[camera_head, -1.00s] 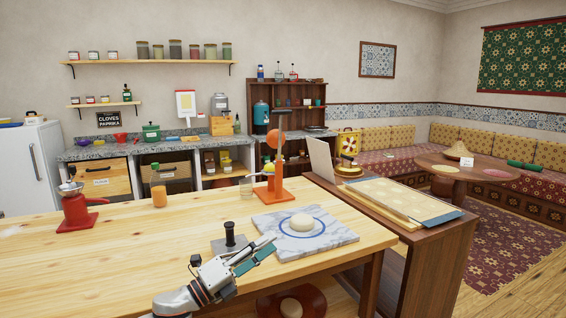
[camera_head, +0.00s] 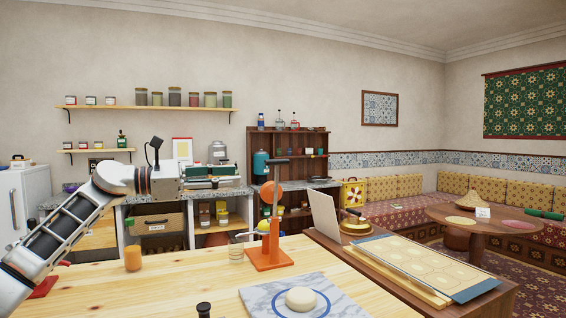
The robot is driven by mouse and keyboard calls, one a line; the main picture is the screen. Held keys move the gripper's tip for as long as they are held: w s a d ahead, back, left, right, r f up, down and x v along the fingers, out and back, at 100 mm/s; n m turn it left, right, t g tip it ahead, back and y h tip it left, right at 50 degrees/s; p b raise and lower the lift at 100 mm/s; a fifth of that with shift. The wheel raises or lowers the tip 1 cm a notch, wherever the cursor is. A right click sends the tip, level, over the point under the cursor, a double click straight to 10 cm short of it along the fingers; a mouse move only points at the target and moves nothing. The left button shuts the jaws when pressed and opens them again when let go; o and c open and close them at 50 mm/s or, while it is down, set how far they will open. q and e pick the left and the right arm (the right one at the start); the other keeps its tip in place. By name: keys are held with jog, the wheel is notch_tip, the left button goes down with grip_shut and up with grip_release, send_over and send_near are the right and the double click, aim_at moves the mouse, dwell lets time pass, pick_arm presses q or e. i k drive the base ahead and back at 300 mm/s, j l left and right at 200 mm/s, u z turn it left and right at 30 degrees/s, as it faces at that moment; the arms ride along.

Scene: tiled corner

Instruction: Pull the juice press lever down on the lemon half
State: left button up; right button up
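The orange juice press (camera_head: 268,257) stands on the wooden table near its back edge. Its lever (camera_head: 275,170) is raised, with a dark handle at the top. A yellow lemon half (camera_head: 263,226) sits low on the press, below the lever's orange disc. A glass (camera_head: 236,253) stands beside the press at its left. My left arm comes in from the left, and its gripper (camera_head: 240,174) is up at lever height, left of the lever and apart from it. Its two fingers look spread and point right, with nothing seen held. My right gripper is not in view.
An orange juice glass (camera_head: 133,258) stands at left on the table. A marble slab (camera_head: 262,297) with dough (camera_head: 300,299) lies in front of the press. A dark knob (camera_head: 203,310) shows at the bottom edge. A side table with a board (camera_head: 410,266) stands at right.

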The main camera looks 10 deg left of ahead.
aim_at(271, 192)
jog(key=i, duration=1)
